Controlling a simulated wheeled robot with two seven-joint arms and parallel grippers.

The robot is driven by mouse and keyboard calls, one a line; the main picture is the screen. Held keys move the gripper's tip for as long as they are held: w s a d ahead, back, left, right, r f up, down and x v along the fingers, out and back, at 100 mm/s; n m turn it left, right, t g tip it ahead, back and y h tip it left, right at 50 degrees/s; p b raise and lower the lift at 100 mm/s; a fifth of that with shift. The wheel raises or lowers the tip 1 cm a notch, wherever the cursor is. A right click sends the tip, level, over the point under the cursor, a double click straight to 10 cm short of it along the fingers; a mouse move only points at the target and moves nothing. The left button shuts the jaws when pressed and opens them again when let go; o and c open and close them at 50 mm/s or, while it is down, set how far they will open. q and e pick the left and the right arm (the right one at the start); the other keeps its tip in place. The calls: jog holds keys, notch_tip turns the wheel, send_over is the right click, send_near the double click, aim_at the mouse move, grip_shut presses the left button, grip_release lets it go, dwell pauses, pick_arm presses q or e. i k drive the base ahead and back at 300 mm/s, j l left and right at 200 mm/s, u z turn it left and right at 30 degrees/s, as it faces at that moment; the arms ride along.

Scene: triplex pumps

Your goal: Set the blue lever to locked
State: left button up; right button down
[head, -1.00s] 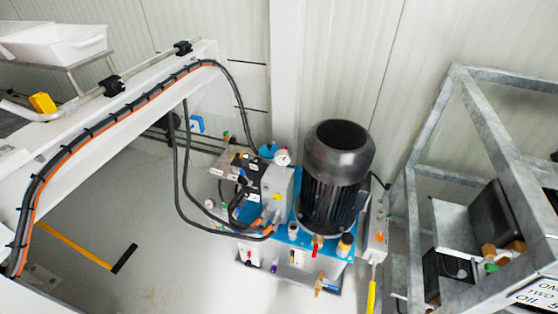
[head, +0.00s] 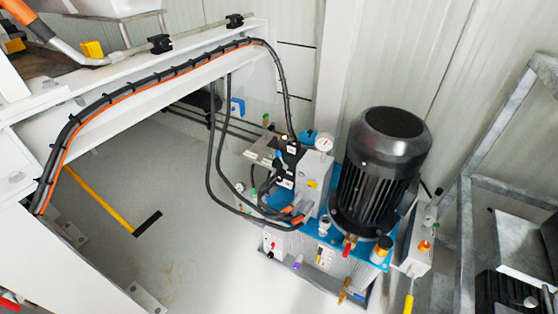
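A small blue part (head: 237,107) with a white middle is mounted low by the wall, beyond the hanging black hoses. A small slim blue piece (head: 279,158) also shows among the valves of the pump unit (head: 316,172). I cannot tell which of these is the blue lever, or its setting. Neither of my grippers is in view.
A black motor (head: 380,170) stands on the blue-topped unit. A white beam (head: 150,95) carrying black and orange cables crosses the left. A galvanized frame (head: 490,130) stands at right.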

aim_at(278, 155)
jog(key=i+j+z, duration=0.45)
jog(key=j+z, duration=0.25)
jog(key=i+j+z, duration=0.2)
jog(key=z, duration=0.2)
jog(key=j+z, duration=0.35)
jog(key=j, duration=0.2)
jog(key=i+j+z, duration=0.1)
jog(key=j+z, duration=0.25)
jog(key=j, duration=0.15)
jog(key=j+z, duration=0.35)
jog(key=j, duration=0.1)
